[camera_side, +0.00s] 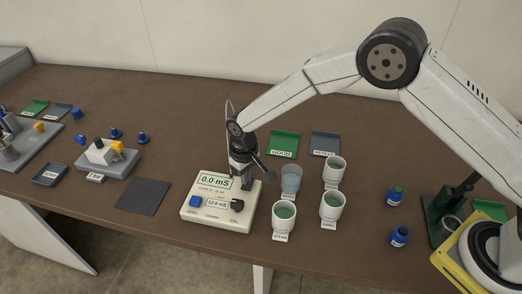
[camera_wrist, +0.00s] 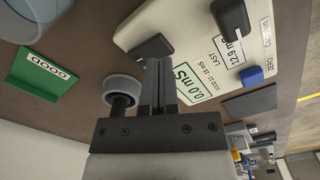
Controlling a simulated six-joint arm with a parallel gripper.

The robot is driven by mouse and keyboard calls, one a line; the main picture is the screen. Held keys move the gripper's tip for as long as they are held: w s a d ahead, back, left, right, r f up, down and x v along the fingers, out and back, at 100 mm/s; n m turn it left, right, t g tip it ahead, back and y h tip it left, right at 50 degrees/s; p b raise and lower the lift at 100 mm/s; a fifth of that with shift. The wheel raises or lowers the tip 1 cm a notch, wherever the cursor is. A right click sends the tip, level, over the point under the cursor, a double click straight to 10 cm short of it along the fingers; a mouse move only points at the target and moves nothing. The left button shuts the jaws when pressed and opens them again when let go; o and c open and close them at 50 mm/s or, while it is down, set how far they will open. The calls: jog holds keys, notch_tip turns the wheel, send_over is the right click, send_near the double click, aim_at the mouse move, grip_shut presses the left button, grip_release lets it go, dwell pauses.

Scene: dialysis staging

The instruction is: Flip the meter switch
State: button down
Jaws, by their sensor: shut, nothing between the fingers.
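The meter (camera_side: 188,214) is a cream box on the brown table, its display reading 0.0 mS with a 12.9 mS label below. It also shows in the wrist view (camera_wrist: 135,32). A black knob with a white mark (camera_side: 237,205) sits at its front right and shows in the wrist view (camera_wrist: 232,18). A blue button (camera_side: 195,201) is at its left, also in the wrist view (camera_wrist: 250,75). My gripper (camera_side: 246,186) is shut and empty, pointing down at the meter's right rear. A dark block (camera_wrist: 150,47) is at the fingertips; whether it is the switch or touched is unclear.
Several cups stand close right of the meter, including a bluish one (camera_side: 291,179) and a green-filled one (camera_side: 284,216). A green GOOD tray (camera_side: 284,142) and grey tray (camera_side: 325,142) lie behind. A dark mat (camera_side: 143,195) is left. Blue-bodied vials (camera_side: 399,237) stand right.

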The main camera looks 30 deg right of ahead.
aim_at(246, 186)
jog(key=shift+f, duration=1.25)
dwell(1.0)
jog(key=shift+r, duration=3.55)
jog(key=shift+d, duration=0.1)
